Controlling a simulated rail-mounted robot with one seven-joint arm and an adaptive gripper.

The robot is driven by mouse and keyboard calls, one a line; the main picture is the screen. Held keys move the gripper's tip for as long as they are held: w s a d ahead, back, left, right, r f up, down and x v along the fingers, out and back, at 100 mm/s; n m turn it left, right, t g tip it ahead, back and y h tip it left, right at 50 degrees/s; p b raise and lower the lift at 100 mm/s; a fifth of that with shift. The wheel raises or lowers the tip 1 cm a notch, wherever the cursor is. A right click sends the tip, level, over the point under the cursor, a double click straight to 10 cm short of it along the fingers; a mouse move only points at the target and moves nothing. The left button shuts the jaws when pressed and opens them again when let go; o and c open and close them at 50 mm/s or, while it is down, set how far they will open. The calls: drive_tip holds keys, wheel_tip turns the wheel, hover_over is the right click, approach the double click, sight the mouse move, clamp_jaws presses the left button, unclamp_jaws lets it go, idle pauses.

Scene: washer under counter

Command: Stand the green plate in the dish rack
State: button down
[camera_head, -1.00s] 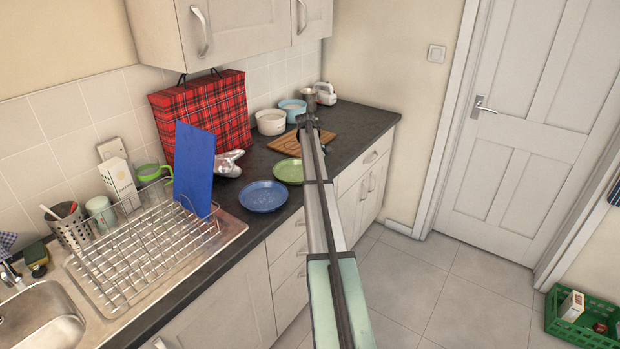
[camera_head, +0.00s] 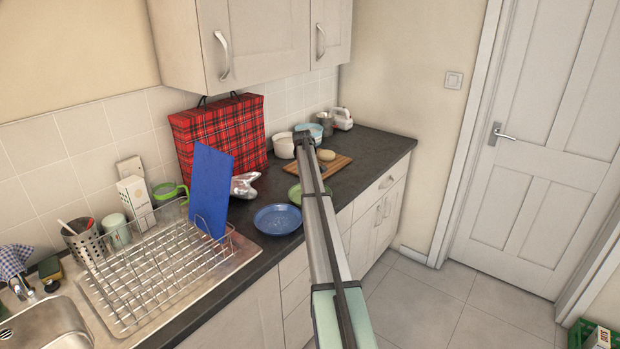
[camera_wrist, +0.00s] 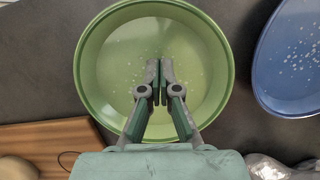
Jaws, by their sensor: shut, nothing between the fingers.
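The green plate (camera_wrist: 105,65) lies flat on the dark counter in the wrist view. In the head view the plate (camera_head: 296,193) is partly hidden behind my arm. My gripper (camera_wrist: 160,85) is shut and empty, with its fingertips over the plate's middle; I cannot tell how far above it they are. In the head view the gripper is hidden behind my arm. The wire dish rack (camera_head: 150,270) stands on the drainer by the sink, with a blue board (camera_head: 208,190) upright at its right end.
A blue plate (camera_head: 278,219) lies beside the green one, also in the wrist view (camera_wrist: 290,60). A wooden board (camera_head: 335,168) with a round item lies beyond. A foil-like object (camera_head: 243,185) and a red tartan bag (camera_head: 225,137) stand behind. Upper cabinets (camera_head: 260,45) overhang the counter.

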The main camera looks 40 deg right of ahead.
drive_tip(key=s, duration=0.1)
drive_tip(key=s+p, duration=0.1)
drive_tip(key=s, duration=0.1)
drive_tip(key=shift+s+d+f, duration=0.15)
drive_tip(key=shift+s+f, duration=0.05)
drive_tip(key=shift+f, duration=0.05)
drive_tip(key=shift+s+d+f+p, duration=0.1)
drive_tip(key=shift+s+d+p, duration=0.05)
drive_tip(key=shift+s+p, duration=0.25)
drive_tip(key=s+d, duration=0.1)
drive_tip(key=s, duration=0.5)
drive_tip(key=shift+s+b, duration=0.25)
drive_tip(key=shift+b, duration=0.1)
drive_tip(key=shift+w, duration=0.15)
